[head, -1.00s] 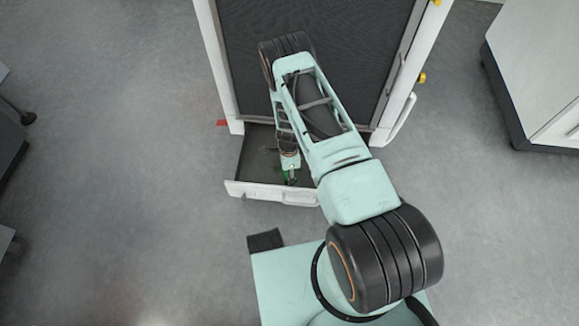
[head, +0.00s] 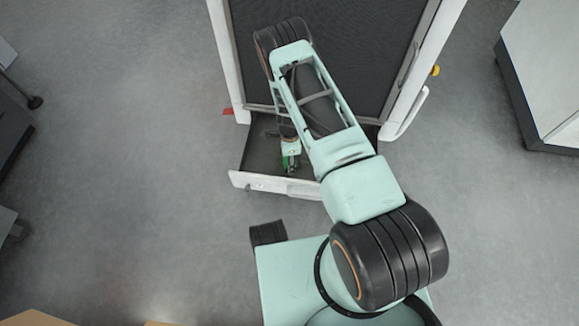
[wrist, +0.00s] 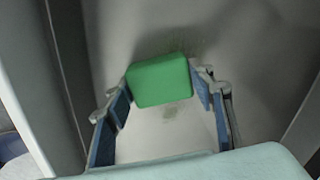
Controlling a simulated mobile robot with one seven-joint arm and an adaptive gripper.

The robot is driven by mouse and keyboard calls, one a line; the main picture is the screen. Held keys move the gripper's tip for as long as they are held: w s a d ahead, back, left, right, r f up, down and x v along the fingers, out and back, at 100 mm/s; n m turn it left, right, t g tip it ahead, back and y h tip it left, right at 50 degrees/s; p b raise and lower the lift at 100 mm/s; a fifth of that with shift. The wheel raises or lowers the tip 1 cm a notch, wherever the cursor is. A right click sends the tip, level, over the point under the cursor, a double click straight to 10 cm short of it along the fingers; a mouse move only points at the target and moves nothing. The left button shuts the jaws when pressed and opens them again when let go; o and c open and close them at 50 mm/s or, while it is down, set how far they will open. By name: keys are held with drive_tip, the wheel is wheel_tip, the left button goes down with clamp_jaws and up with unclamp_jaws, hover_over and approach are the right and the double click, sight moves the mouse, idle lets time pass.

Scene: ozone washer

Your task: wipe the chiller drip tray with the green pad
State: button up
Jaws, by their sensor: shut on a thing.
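The chiller drip tray (head: 260,160) is a pulled-out drawer at the foot of the chiller, with a white front and a dark inside in the head view. My gripper (head: 290,166) is down inside the tray, near its front. In the wrist view my gripper (wrist: 166,105) has its blue-lined fingers on either side of the green pad (wrist: 159,80), shut on it. The pad lies over the grey tray floor (wrist: 250,70); whether it touches the floor is not clear. Faint darker smudges show on the floor behind and in front of the pad.
The chiller (head: 330,50) with its dark mesh panel rises behind the tray. A white cabinet (head: 550,75) stands at the right. Dark equipment (head: 12,130) stands at the left edge. Grey floor on both sides of the tray is clear.

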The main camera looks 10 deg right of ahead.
sight(283, 170)
drive_tip(key=shift+w+d, duration=0.35)
drive_tip(key=shift+w, duration=0.5)
drive_tip(key=shift+w+d, duration=0.3)
drive_tip(key=shift+w, duration=0.6)
drive_tip(key=shift+w+d, duration=0.25)
drive_tip(key=shift+w, duration=0.6)
drive_tip(key=shift+w+a, duration=0.15)
drive_tip(key=shift+a, duration=0.4)
drive_tip(key=shift+w+a, duration=0.15)
drive_tip(key=shift+a, duration=0.4)
drive_tip(key=shift+s+a+p, duration=0.4)
drive_tip(key=shift+s+p, duration=0.15)
drive_tip(key=shift+s, duration=0.75)
drive_tip(key=shift+s+a+p, duration=0.4)
drive_tip(key=shift+s+p, duration=0.2)
drive_tip(key=shift+s, duration=0.65)
drive_tip(key=shift+s+a+p, duration=0.4)
drive_tip(key=shift+s+p, duration=0.15)
drive_tip(key=shift+s, duration=0.75)
drive_tip(key=shift+w+r+p, duration=0.1)
drive_tip(key=shift+r+p, duration=1.8)
drive_tip(key=shift+r, duration=1.15)
drive_tip(key=shift+r, duration=0.1)
drive_tip(key=shift+r+p, duration=0.7)
drive_tip(key=shift+r, duration=0.7)
